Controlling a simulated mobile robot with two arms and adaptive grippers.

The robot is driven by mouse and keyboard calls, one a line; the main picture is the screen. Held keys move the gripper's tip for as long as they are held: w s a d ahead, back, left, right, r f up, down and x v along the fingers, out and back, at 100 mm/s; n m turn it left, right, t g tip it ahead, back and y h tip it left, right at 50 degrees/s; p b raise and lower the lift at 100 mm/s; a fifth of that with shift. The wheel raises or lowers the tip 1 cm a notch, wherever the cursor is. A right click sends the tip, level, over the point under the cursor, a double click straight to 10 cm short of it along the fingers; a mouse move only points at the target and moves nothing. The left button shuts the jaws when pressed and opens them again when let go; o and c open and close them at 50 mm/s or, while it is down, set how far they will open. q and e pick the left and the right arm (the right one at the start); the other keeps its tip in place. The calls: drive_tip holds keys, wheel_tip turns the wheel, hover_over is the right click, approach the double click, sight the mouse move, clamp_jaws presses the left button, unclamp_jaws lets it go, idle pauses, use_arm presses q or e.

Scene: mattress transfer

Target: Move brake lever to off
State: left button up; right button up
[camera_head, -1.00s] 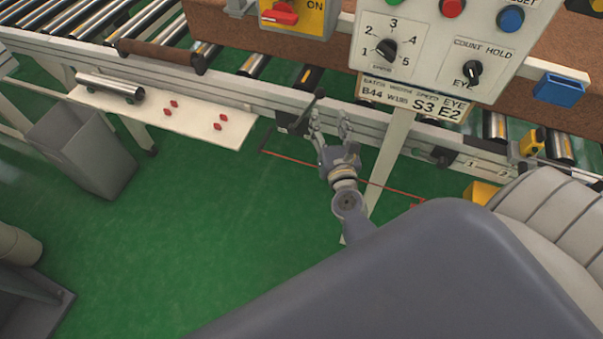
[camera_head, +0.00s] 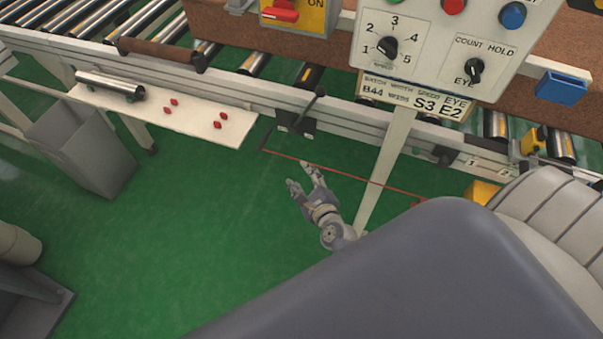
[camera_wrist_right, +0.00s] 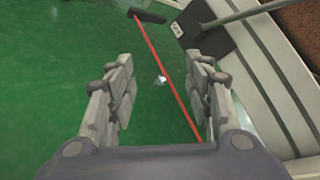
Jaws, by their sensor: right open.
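A dark lever (camera_head: 307,107) with a small knob at its upper end sits on a black plate on the conveyor's side rail, tilted up to the right. In the right wrist view, its black mount (camera_wrist_right: 207,38) with a small pale label and part of a rod show at the upper right. I take this for the brake lever; its off mark cannot be read. My right gripper (camera_head: 301,176) is open and empty, below the lever and apart from it. Its two fingers (camera_wrist_right: 160,78) stand wide apart in the wrist view, over green floor. My left gripper is not seen.
A control panel (camera_head: 425,70) with knobs stands above right on a pale post (camera_head: 385,170). A red line (camera_head: 345,173) runs by the gripper. A white shelf (camera_head: 190,118) with red pieces and a grey bin (camera_head: 85,150) are left.

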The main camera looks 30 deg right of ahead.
drive_tip(key=shift+s+a+f+n, duration=0.25)
drive_tip(key=shift+f+n, duration=0.2)
drive_tip(key=shift+f, duration=0.2)
drive_tip(key=shift+s+a+f+n, duration=0.25)
drive_tip(key=shift+f+n, duration=0.2)
drive_tip(key=shift+f, duration=0.15)
